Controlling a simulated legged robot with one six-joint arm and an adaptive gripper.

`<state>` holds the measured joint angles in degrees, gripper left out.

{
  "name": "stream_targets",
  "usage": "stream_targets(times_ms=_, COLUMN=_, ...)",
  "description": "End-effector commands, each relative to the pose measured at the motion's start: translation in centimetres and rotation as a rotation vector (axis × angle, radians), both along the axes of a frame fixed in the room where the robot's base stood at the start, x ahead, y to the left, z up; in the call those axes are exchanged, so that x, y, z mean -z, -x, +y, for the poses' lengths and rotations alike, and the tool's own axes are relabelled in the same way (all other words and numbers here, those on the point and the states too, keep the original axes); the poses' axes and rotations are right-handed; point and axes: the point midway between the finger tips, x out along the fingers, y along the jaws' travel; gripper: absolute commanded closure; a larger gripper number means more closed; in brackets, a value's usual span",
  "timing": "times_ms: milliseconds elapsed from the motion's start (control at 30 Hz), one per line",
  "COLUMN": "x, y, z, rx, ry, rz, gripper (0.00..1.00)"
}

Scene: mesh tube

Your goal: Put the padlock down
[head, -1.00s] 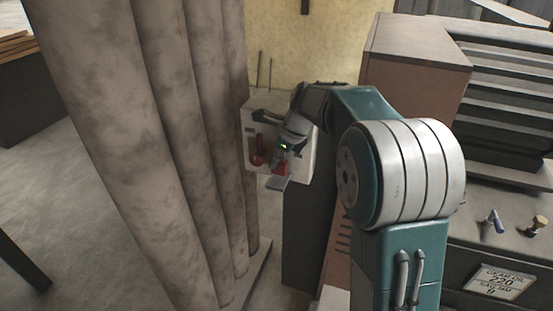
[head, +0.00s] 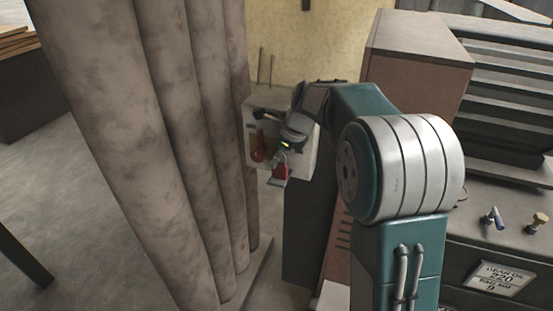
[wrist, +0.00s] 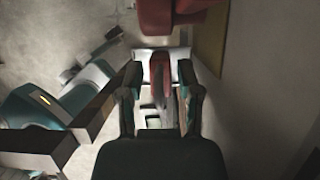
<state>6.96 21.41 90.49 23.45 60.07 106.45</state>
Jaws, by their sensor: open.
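My gripper (head: 279,178) hangs in front of a pale wall box, to the right of the large pipes. It is open. A small red body, which looks like the padlock (head: 282,171), is at the jaws. In the wrist view a red piece (wrist: 159,68) lies between the open fingertips of my gripper (wrist: 160,80). I cannot tell whether the fingers touch it or what bears it. Its shackle is not clear.
The pale box (head: 303,158) has a red handle-like part (head: 257,148) on its front. Tall, thick pipes (head: 190,150) stand close on the left. A brown cabinet (head: 415,55) and a dark bench with a label (head: 501,279) stand on the right.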

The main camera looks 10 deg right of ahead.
Motion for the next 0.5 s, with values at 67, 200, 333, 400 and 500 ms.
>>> stream_targets(times_ms=67, x=-1.4, y=0.0, z=-0.3, rx=0.002, ry=0.001, rz=-0.009, gripper=0.55)
stream_targets(times_ms=200, x=-4.2, y=0.7, z=-1.2, rx=0.002, ry=0.001, rz=-0.01, gripper=0.55)
stream_targets(times_ms=333, x=-6.7, y=1.3, z=-2.1, rx=0.003, ry=0.002, rz=-0.009, gripper=0.55)
stream_targets(times_ms=400, x=-8.1, y=1.6, z=-2.5, rx=0.002, ry=0.002, rz=-0.011, gripper=0.55)
stream_targets(times_ms=500, x=-9.7, y=2.0, z=-3.1, rx=0.001, ry=0.002, rz=-0.008, gripper=0.55)
